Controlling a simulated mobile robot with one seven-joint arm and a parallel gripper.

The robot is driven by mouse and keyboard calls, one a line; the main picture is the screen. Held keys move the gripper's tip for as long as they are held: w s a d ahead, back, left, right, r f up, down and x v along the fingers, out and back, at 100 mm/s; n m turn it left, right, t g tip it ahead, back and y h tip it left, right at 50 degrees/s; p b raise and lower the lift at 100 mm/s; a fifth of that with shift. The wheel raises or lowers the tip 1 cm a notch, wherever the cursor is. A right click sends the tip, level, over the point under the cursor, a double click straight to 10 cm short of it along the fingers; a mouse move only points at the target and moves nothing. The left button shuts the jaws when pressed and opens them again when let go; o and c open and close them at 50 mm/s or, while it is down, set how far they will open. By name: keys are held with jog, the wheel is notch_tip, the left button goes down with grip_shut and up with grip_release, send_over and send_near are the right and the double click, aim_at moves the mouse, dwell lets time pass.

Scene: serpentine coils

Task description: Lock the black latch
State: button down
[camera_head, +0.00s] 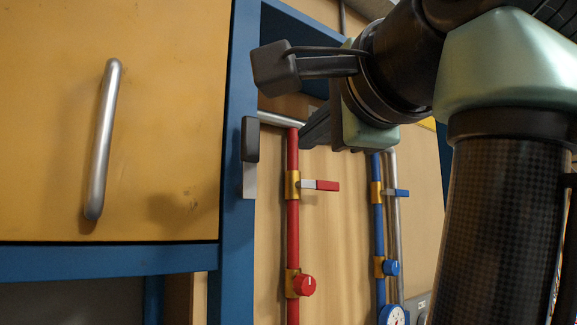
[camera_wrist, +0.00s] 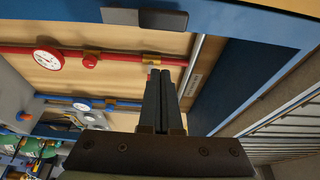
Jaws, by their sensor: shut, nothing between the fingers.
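The black latch (camera_head: 250,139) sits on the blue cabinet frame, just right of the yellow door. Its black part stands upright above a grey plate (camera_head: 249,180). In the wrist view the latch (camera_wrist: 163,19) lies near the top edge, beyond my fingertips. My gripper (camera_head: 308,138) is to the right of the latch in the head view, apart from it. In the wrist view my gripper (camera_wrist: 161,73) has both fingers together with nothing between them. The fingertips are partly hidden by the wrist in the head view.
The yellow door (camera_head: 165,140) has a long metal handle (camera_head: 104,140). Right of the frame run a red pipe (camera_head: 293,230) and a blue pipe (camera_head: 378,225) with valves and knobs. A pressure gauge (camera_wrist: 48,59) shows in the wrist view. Free space separates my fingers from the frame.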

aim_at(247, 158)
jog(key=a+p, duration=0.1)
jog(key=a, duration=0.1)
jog(key=a+p, duration=0.1)
jog(key=a, duration=0.1)
jog(key=shift+w+a+p, duration=0.1)
jog(key=shift+w+p, duration=0.2)
dwell(0.3)
